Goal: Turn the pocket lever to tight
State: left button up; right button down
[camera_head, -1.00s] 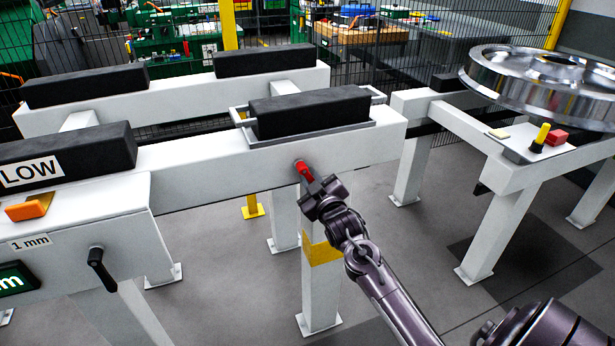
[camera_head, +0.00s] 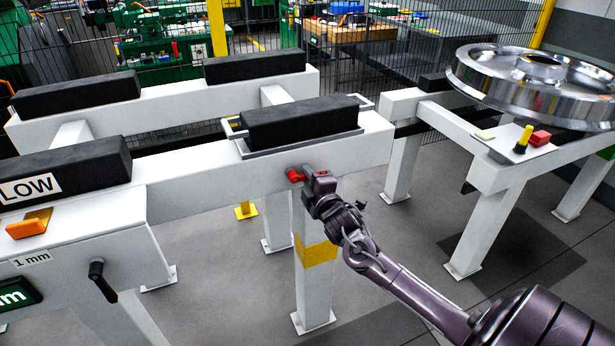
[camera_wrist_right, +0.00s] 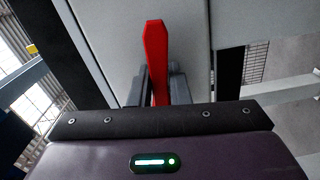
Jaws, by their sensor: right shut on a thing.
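The red pocket lever (camera_head: 295,175) sits on the front face of the white rail beam, below the black block in the metal-framed pocket (camera_head: 300,119). It points to the right, toward my gripper. My right gripper (camera_head: 316,182) is at the lever and shut on it, hiding part of it. In the right wrist view the red lever (camera_wrist_right: 156,60) stands between the two dark fingers (camera_wrist_right: 160,85), its far end reaching beyond them against the white beam. I see no tight marking. My left gripper is not in view.
A white panel with an orange switch (camera_head: 26,228), a black lever (camera_head: 97,280) and a LOW label stands at left. A shiny rail wheel (camera_head: 530,85) rests on white stands at right, near a yellow knob (camera_head: 523,139). A white leg (camera_head: 314,280) stands below the lever.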

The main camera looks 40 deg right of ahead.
jog(key=shift+r+n, duration=0.35)
jog(key=shift+n, duration=0.35)
jog(key=c, duration=1.4)
grip_release()
jog(key=shift+o, duration=0.2)
jog(key=shift+s+f, duration=0.1)
jog(key=shift+s, duration=0.15)
jog(key=v, duration=0.7)
jog(key=shift+s+b, duration=0.15)
jog(key=shift+b, duration=0.2)
